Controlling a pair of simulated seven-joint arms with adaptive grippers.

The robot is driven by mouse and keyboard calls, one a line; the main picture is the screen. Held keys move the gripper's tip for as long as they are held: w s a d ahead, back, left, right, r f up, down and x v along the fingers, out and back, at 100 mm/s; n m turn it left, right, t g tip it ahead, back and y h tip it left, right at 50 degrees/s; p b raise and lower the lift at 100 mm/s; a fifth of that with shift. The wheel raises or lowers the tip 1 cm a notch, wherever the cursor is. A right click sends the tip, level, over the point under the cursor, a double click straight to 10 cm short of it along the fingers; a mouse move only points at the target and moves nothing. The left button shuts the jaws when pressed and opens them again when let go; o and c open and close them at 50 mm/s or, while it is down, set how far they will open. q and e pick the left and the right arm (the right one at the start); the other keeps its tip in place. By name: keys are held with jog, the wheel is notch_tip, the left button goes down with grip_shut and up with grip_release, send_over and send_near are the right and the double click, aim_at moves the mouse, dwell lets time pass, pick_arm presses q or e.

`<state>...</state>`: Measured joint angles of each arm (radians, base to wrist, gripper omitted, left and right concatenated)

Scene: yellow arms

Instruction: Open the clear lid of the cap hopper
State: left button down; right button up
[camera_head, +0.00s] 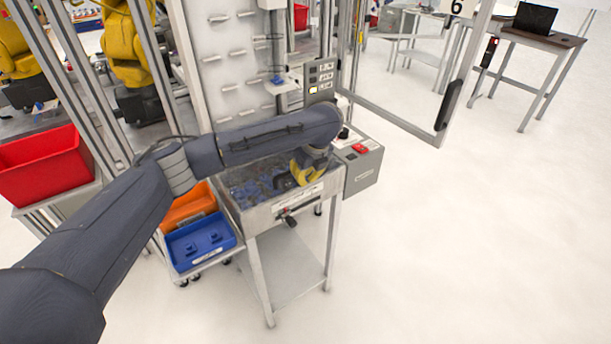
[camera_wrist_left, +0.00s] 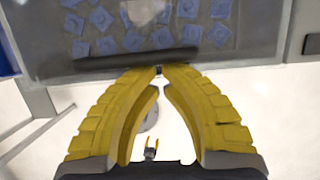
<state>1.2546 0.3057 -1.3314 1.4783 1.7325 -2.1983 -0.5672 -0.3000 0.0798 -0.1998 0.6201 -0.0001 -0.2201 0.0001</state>
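The cap hopper (camera_head: 278,212) is a grey metal box on legs, with blue caps (camera_head: 262,186) showing in it through the clear lid. In the left wrist view, caps (camera_wrist_left: 130,38) lie behind the lid's cloudy surface, with a dark bar (camera_wrist_left: 110,62) along the near edge. My left gripper (camera_head: 305,175) hangs over the hopper's right part, partly hidden by its wrist. In the left wrist view its yellow fingers (camera_wrist_left: 159,72) meet almost at the tips, at the dark bar. Whether anything is pinched there is unclear. The lid looks down. My right gripper is not in view.
A grey control box (camera_head: 362,170) with a red button adjoins the hopper's right side. An orange bin (camera_head: 188,207) and a blue bin (camera_head: 203,242) stand to its left. A framed door (camera_head: 412,75) stands open at the back right. The floor at right is clear.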

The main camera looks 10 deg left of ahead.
pick_arm(q)
jog(key=shift+w+a+r+g+h, duration=0.2)
jog(key=shift+r+g+h, duration=0.15)
jog(key=shift+r, duration=0.45)
jog(key=shift+w+a+r+g+h, duration=0.15)
jog(key=shift+r+g+h, duration=0.2)
jog(key=shift+r, duration=0.45)
jog(key=w+a+r+g+h, duration=0.1)
jog(key=w+a+r+g, duration=0.1)
jog(key=w+a+r, duration=0.6)
notch_tip(320, 180, up, 4)
jog(key=shift+w+f+h, duration=0.1)
jog(key=shift+w+h, duration=0.2)
jog(key=shift+w, duration=0.2)
